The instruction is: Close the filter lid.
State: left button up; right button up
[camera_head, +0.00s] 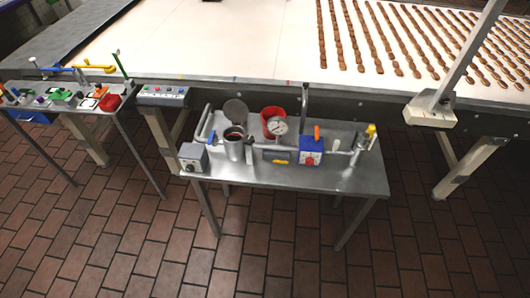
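A metal filter pot (234,146) stands upright on the left half of a small grey metal table (350,179). Its round grey lid (236,111) is open, tilted up behind the pot's mouth. The inside of the pot looks dark with a reddish rim. Neither of my grippers is in view.
Around the filter are a red bucket (268,114), a pressure gauge (277,127), a grey box (193,158) and a blue box with a red knob (311,151). A conveyor (230,40) with rows of brown biscuits runs behind. Tiled floor in front is clear.

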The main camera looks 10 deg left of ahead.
aim_at(236, 110)
jog(key=j+z, duration=0.15)
jog(key=z, duration=0.3)
jog(key=i+j+z, duration=0.15)
jog(key=j+z, duration=0.2)
jog(key=j, duration=0.6)
jog(key=j+z, duration=0.35)
jog(key=j, duration=0.6)
